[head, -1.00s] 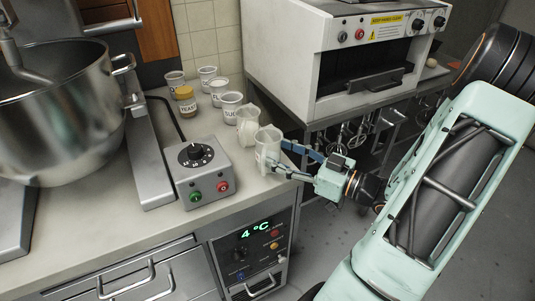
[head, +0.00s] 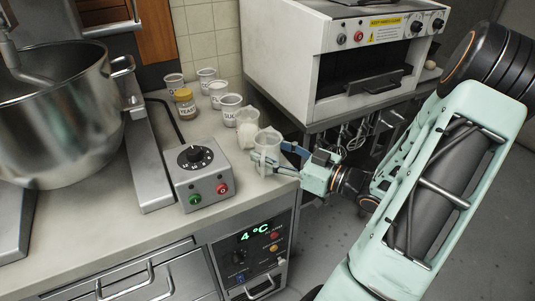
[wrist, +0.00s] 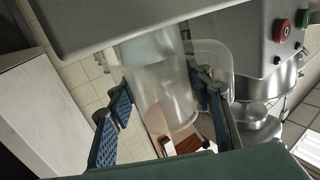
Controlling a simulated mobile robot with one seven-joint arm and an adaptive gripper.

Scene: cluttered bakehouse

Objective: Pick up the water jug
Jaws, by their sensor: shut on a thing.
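The water jug (head: 267,144) is a clear, translucent vessel near the counter's right edge in the head view. It looks upright, on or very close to the counter. My gripper (head: 275,157) reaches it from the right, with blue fingers on either side of its body, shut on it. In the wrist view the jug (wrist: 163,82) fills the middle, and my gripper's (wrist: 158,112) textured pads flank it. The exact contact of the pads is hard to see.
A second translucent jug (head: 247,126) with whitish contents stands close behind. Labelled tubs, including the yeast jar (head: 185,103), are farther back. The control box (head: 201,176) sits left, the mixer bowl (head: 60,125) farther left. An oven (head: 345,55) stands behind to the right.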

